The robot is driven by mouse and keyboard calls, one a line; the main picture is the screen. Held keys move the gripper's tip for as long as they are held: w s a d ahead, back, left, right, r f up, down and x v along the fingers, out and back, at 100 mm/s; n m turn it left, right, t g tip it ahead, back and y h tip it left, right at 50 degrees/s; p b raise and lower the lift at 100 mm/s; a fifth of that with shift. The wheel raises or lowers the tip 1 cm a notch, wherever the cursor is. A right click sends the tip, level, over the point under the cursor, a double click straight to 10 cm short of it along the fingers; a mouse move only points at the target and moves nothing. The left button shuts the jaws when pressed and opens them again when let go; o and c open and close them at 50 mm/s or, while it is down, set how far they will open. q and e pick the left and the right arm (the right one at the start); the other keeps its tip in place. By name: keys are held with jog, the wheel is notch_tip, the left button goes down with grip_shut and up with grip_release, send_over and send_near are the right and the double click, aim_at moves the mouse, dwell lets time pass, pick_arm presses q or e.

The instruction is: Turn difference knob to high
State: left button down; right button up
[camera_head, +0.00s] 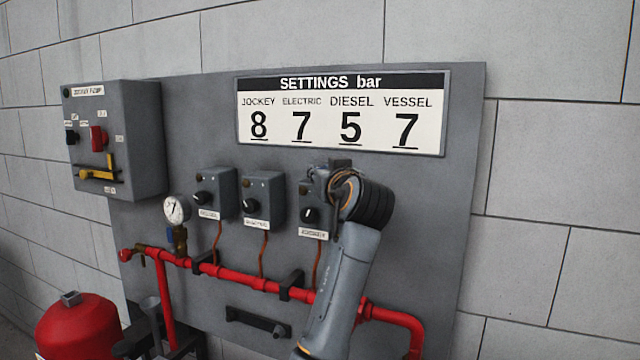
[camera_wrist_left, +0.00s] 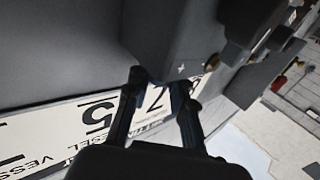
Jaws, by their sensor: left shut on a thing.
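Three grey switch boxes hang in a row on the panel, each with a black round knob on its front. The right-hand box (camera_head: 309,190) has its front knob (camera_head: 310,215) in plain view, with the pointer near upright. My left gripper (camera_head: 330,170) is at the top right of this box, its fingers partly hidden behind my wrist. In the left wrist view the fingers (camera_wrist_left: 160,84) reach the edge of a dark box (camera_wrist_left: 165,40) and are shut on a small part there. That part is mostly hidden; I cannot read its setting. My right gripper is not in view.
The settings sign (camera_head: 342,115) is just above the boxes. The middle box (camera_head: 263,195) and left box (camera_head: 215,190) are close by on the left. A red pipe (camera_head: 265,282) and a pressure gauge (camera_head: 176,210) lie below and left. The panel's right side is clear.

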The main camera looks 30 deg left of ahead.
pick_arm(q)
jog(key=shift+s+a+m+t+h, duration=0.15)
jog(key=shift+a+m+t+h, duration=0.05)
jog(key=shift+m+t+h, duration=0.8)
jog(key=m+h, duration=0.1)
jog(key=m+t+h+p, duration=0.1)
jog(key=h, duration=0.1)
jog(key=m+t+h, duration=0.1)
jog(key=h, duration=0.1)
jog(key=shift+s+a, duration=0.1)
jog(key=shift+a, duration=0.2)
jog(key=m+h, duration=0.1)
jog(key=h, duration=0.1)
jog(key=m+h+p, duration=0.1)
jog(key=m+h, duration=0.1)
jog(key=h, duration=0.1)
jog(key=shift+a+t, duration=0.2)
jog(key=shift+t, duration=0.1)
jog(key=shift+m+h, duration=1)
jog(key=shift+h, duration=0.3)
jog(key=shift+f+h, duration=0.1)
jog(key=shift+h, duration=0.2)
jog(key=c, duration=1.1)
grip_release()
jog(key=shift+a, duration=0.15)
jog(key=shift+c, duration=0.2)
jog(key=shift+p, duration=0.3)
